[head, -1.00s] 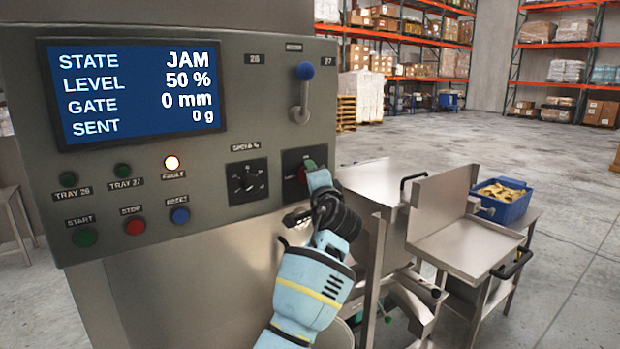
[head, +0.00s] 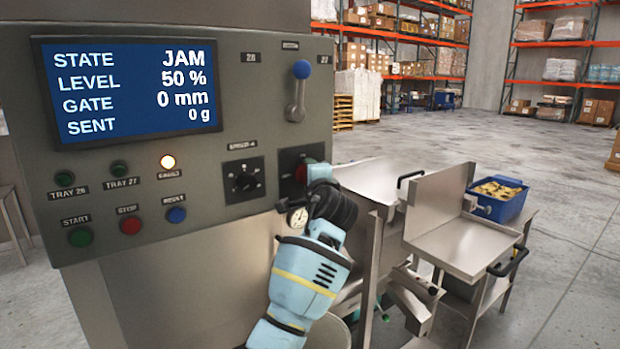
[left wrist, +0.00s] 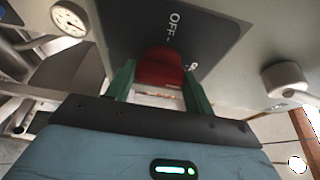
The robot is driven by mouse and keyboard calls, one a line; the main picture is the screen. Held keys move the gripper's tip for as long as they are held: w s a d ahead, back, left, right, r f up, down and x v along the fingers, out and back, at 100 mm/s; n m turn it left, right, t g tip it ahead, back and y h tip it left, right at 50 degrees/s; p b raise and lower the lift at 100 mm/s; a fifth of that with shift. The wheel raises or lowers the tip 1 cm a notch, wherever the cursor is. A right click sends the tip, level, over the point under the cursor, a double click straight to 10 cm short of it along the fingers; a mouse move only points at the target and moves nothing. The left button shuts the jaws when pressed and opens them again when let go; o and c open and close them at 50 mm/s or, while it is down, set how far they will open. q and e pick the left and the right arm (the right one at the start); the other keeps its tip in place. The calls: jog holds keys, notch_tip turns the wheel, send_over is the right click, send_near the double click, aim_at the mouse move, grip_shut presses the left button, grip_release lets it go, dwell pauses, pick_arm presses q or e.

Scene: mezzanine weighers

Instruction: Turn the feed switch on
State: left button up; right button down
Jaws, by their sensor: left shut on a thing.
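The feed switch is a red knob (left wrist: 160,68) on a dark plate (left wrist: 210,25) marked OFF; a second marking beside the knob is partly hidden. In the head view the switch plate (head: 291,158) is at the panel's lower right, and my gripper covers most of it. My left gripper (left wrist: 160,88) has green fingers on both sides of the red knob and is shut on it. In the head view my left gripper (head: 306,172) is against the panel. The knob's pointing direction is unclear. My right gripper is in neither view.
The grey panel has a screen (head: 130,87) reading JAM, a lit fault lamp (head: 167,162), a black speed dial (head: 244,181) and a blue-knobbed lever (head: 297,92). A round gauge (head: 297,217) is beside my wrist. Metal trays (head: 465,245) and a blue bin (head: 497,202) stand right.

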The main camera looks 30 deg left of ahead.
pick_arm(q)
jog(key=o, duration=1)
jog(key=v, duration=0.7)
jog(key=shift+s+d+r, duration=0.1)
jog(key=shift+s+d, duration=0.2)
jog(key=shift+s, duration=0.05)
